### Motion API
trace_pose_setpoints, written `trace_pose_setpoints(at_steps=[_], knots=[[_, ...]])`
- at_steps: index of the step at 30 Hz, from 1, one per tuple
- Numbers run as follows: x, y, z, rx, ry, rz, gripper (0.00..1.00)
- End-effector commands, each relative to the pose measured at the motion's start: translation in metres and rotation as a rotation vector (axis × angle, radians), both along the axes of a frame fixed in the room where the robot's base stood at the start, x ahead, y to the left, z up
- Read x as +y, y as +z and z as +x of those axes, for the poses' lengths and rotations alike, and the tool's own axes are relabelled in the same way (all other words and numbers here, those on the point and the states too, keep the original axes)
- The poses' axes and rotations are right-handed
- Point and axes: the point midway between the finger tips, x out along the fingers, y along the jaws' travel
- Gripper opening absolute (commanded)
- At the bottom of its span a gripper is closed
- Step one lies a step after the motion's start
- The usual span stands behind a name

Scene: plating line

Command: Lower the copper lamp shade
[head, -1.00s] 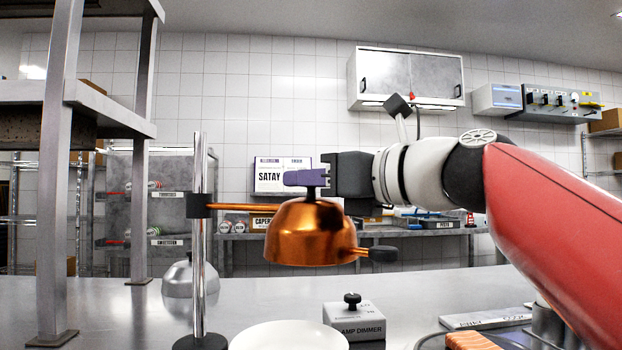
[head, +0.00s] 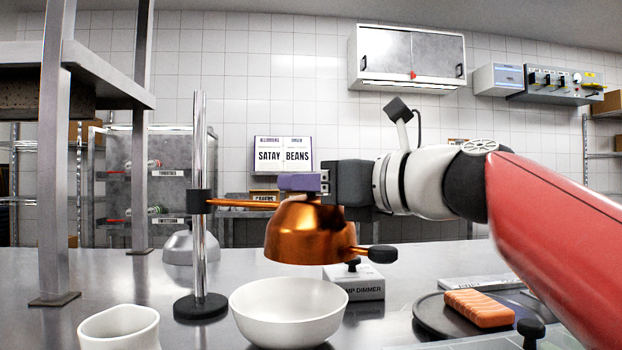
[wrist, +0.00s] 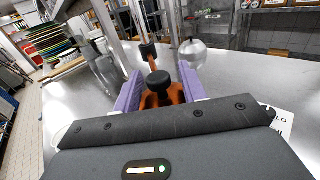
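The copper lamp shade (head: 308,235) hangs in the head view from a copper rod (head: 240,203), whose black collar (head: 200,202) sits about halfway up a chrome post (head: 200,150). A black-tipped handle (head: 383,253) sticks out at its right. My gripper (head: 300,183), with purple fingers, is level at the top of the shade. In the wrist view the fingers (wrist: 158,88) stand apart on either side of the shade's black top knob (wrist: 158,82), with narrow gaps showing. The copper shade (wrist: 163,98) lies below, partly hidden by my gripper body.
A white bowl (head: 288,312) stands below the shade, with a white cup (head: 118,328) at the left. A dark plate (head: 425,318) with salmon (head: 480,308) is at right. A steel rack post (head: 54,170) stands left.

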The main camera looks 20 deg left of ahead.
Motion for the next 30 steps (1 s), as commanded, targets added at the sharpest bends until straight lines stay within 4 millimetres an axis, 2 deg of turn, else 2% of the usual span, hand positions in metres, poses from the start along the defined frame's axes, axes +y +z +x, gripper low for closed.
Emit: trace_pose_setpoints(at_steps=[8,21,30], knots=[[-0.003,0.002,-0.001,-0.003,-0.003,0.003,0.41],[-0.066,0.002,-0.019,-0.002,-0.002,0.003,0.41],[-0.075,0.001,-0.022,-0.001,0.0,0.002,0.41]])
